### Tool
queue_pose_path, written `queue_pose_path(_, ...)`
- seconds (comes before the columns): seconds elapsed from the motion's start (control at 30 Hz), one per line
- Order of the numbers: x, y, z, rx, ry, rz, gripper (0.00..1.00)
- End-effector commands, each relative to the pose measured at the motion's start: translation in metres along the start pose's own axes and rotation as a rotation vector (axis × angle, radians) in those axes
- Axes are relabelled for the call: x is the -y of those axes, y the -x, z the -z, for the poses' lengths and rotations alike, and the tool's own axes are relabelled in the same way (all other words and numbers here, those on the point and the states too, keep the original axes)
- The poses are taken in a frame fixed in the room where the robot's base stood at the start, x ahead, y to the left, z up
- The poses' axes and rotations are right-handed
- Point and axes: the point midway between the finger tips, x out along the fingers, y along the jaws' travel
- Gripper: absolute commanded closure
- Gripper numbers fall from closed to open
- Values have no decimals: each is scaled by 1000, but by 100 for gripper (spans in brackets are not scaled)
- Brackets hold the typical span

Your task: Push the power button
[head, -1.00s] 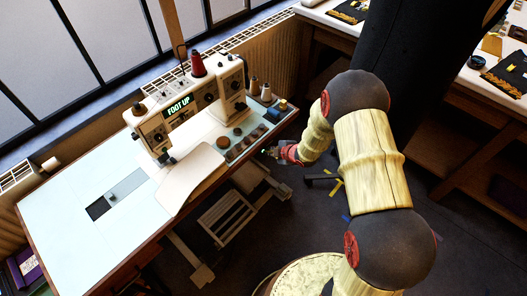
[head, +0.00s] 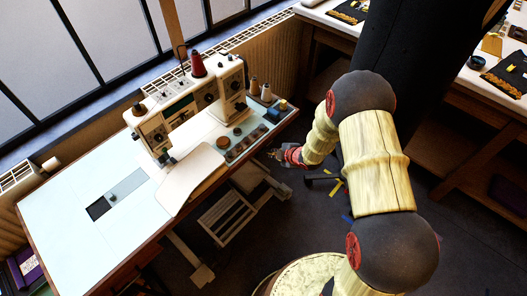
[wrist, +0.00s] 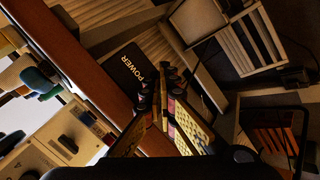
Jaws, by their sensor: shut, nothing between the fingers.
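In the wrist view, a black panel marked POWER (wrist: 130,66) sits under the wooden table edge. My gripper (wrist: 160,85) is shut and empty, with its dark fingertips just beside the panel's right end in the picture. I cannot make out the button itself; the fingers may cover it, and I cannot tell whether they touch the panel. In the head view, my gripper (head: 274,153) is low beside the table's right front edge. The white sewing machine (head: 190,108) stands on the table, and its display is dark.
The pale table (head: 75,225) carries spools and small dark items (head: 243,143) near its right end. A slatted pedal frame (head: 225,217) stands beneath. A wooden bench (head: 470,125) is at the right.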

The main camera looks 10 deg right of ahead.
Motion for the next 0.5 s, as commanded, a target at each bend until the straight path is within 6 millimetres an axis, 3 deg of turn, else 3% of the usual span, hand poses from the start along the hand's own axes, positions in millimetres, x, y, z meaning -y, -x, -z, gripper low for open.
queue_pose_path(0.5, 22, 31, -22, 1, -2, 1, 100)
